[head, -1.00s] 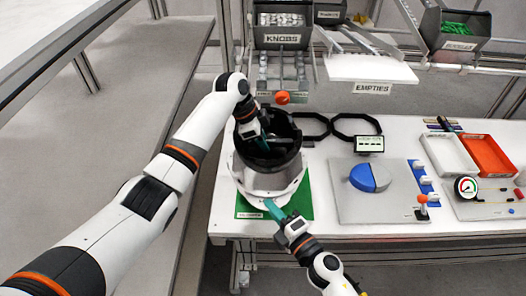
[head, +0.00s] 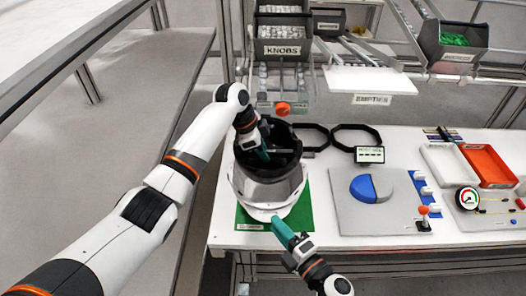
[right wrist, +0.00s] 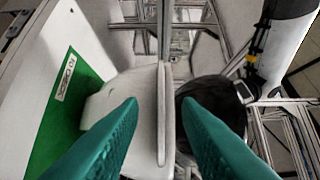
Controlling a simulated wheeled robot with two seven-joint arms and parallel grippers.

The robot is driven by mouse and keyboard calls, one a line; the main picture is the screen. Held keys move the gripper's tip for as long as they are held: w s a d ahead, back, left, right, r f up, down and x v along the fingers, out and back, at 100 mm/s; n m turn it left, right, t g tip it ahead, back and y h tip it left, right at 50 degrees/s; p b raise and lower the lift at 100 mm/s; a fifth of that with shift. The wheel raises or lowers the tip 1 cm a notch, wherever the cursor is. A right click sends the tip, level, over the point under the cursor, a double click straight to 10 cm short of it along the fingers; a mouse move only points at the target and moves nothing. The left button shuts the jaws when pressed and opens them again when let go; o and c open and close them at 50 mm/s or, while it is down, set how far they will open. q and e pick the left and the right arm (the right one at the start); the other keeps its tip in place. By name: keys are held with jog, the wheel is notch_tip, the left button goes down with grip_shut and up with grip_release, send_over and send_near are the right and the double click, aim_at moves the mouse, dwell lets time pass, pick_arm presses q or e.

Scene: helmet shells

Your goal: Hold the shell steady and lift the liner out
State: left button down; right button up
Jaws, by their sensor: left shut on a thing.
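The white and grey helmet shell (head: 270,193) sits on a green mat (head: 244,217) at the left end of the table. The black liner (head: 283,160) is at its top, within the shell's opening. My left gripper (head: 263,150) reaches down into the liner and is shut on it; its fingertips are partly hidden. My right gripper (head: 276,223) is at the shell's near lower edge. In the right wrist view, its teal fingers (right wrist: 158,108) stand apart. The shell's pale edge (right wrist: 162,125) shows between them, with gaps to both sides.
Two black ring frames (head: 356,136) lie behind the shell. A grey plate with a blue and grey disc (head: 371,188) is to its right. White (head: 448,160) and orange (head: 487,165) trays stand farther right. A knobs bin (head: 282,47) hangs above the back.

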pick_arm(q)
jog(key=shift+r, duration=0.1)
jog(key=shift+f+b, duration=0.7)
pick_arm(e)
jog(key=v, duration=1.6)
jog(key=shift+s, duration=0.15)
